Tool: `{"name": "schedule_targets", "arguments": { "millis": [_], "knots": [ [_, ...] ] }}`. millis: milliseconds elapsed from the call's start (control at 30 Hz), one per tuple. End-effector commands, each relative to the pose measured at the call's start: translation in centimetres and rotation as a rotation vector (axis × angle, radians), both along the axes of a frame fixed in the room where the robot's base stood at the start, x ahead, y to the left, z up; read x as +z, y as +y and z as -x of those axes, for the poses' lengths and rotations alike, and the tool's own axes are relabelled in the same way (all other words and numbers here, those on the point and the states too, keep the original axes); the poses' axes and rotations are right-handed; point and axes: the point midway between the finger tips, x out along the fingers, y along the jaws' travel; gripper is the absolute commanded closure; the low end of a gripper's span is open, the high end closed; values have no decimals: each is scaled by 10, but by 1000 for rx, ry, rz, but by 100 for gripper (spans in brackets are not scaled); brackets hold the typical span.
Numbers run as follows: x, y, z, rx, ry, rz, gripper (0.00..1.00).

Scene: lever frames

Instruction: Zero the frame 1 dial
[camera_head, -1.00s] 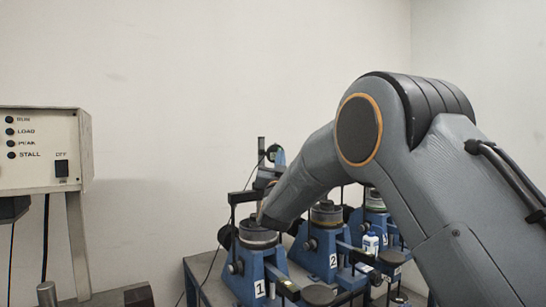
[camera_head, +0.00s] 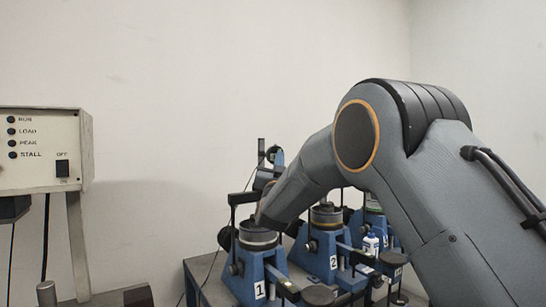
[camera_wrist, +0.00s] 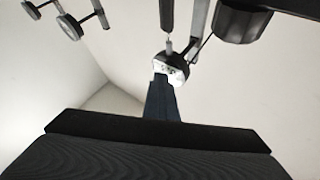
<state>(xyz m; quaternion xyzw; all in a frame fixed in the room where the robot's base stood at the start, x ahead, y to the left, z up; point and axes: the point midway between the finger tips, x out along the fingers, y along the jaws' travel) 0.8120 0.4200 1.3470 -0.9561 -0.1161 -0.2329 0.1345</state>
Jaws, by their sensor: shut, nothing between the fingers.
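Frame 1 (camera_head: 250,272) is a blue stand marked "1" at the front of a row, with a grey round drum (camera_head: 257,236) on top. My gripper (camera_head: 260,221) is at the end of my arm, low over that drum; its fingers are too small to make out and I cannot tell if they touch. A small round dial-like part (camera_head: 276,156) shows on a post behind my wrist. In the wrist view, a small round gauge-like part (camera_wrist: 172,68) with a thin stem sits at the end of a blue bar. Its face and pointer cannot be read.
Frame 2 (camera_head: 322,256) and further blue stands are close on the right, with a small white bottle (camera_head: 371,243) among them. A control box (camera_head: 40,150) with lamps and a switch stands at left. The pale wall behind is bare.

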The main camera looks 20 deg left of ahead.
Motion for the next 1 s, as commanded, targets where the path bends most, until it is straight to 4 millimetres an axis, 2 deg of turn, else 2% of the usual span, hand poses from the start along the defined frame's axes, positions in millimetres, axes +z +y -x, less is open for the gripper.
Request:
{"name": "schedule_targets", "arguments": {
  "millis": [100, 1000],
  "knots": [
    [5, 4, -1, 6, -6, 0, 100],
    [6, 9, 0, 13, -6, 3, 100]
  ]
}}
